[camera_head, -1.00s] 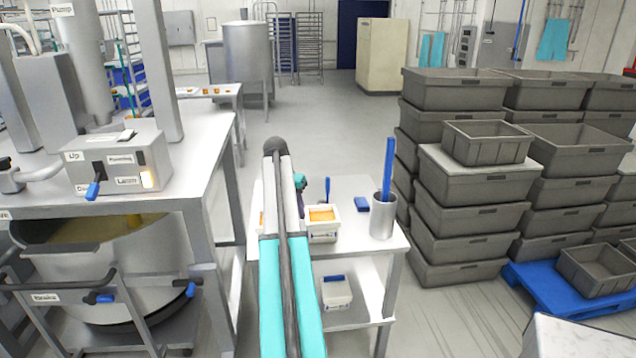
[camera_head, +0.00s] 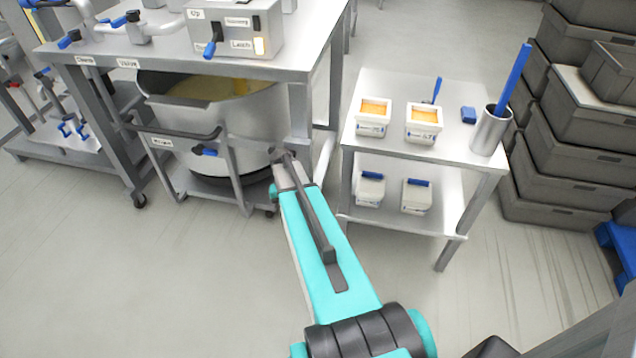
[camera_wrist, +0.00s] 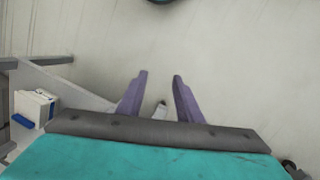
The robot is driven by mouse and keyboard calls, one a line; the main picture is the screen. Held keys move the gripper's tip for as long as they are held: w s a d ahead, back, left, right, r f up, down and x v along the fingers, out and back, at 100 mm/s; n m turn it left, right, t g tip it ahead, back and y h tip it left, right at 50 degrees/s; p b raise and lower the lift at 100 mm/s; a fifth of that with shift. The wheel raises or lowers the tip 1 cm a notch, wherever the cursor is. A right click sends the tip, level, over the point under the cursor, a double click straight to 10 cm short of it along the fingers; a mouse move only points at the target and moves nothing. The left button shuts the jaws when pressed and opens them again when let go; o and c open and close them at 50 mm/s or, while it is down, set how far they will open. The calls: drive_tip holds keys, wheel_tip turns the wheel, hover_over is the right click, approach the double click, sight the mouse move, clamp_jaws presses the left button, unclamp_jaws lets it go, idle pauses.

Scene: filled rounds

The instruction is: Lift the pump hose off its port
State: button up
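I cannot make out the pump hose for certain. Grey bent pipework (camera_head: 140,28) with blue handles stands on the steel bench (camera_head: 290,66) at the upper left of the head view. Labels reading Drain and Valve are on the bench's front edge. My gripper (camera_wrist: 160,84) shows in the wrist view as two purple fingers held apart, with nothing gripped between them. Pale floor lies beyond the fingertips.
A control box (camera_head: 236,35) with a blue lever and lit lamp sits on the bench. A side table (camera_head: 390,152) holds tubs, a blue block and a steel cylinder (camera_head: 492,130). Grey crates (camera_head: 565,150) are stacked at right. The floor at left front is clear.

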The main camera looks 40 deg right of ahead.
drive_tip(key=s+a+f+n, duration=0.1)
drive_tip(key=s+a+f, duration=0.25)
drive_tip(key=a, duration=0.25)
drive_tip(key=s+a+f+n+g, duration=0.1)
drive_tip(key=s+a+f+n, duration=0.1)
drive_tip(key=s+a+f, duration=0.3)
drive_tip(key=s+a+f+n, duration=0.1)
drive_tip(key=s+a+f, duration=0.1)
drive_tip(key=a, duration=0.5)
drive_tip(key=s+a+f+n+g, duration=0.1)
drive_tip(key=s+a+f+n, duration=0.1)
drive_tip(key=s+a, duration=0.3)
drive_tip(key=s+a+f+n+g, duration=0.1)
drive_tip(key=s+a+f+n, duration=0.1)
drive_tip(key=s+a, duration=0.3)
drive_tip(key=s, duration=0.4)
drive_tip(key=shift+s+a+f, duration=0.25)
drive_tip(key=shift+s+a, duration=0.1)
drive_tip(key=shift+s, duration=0.05)
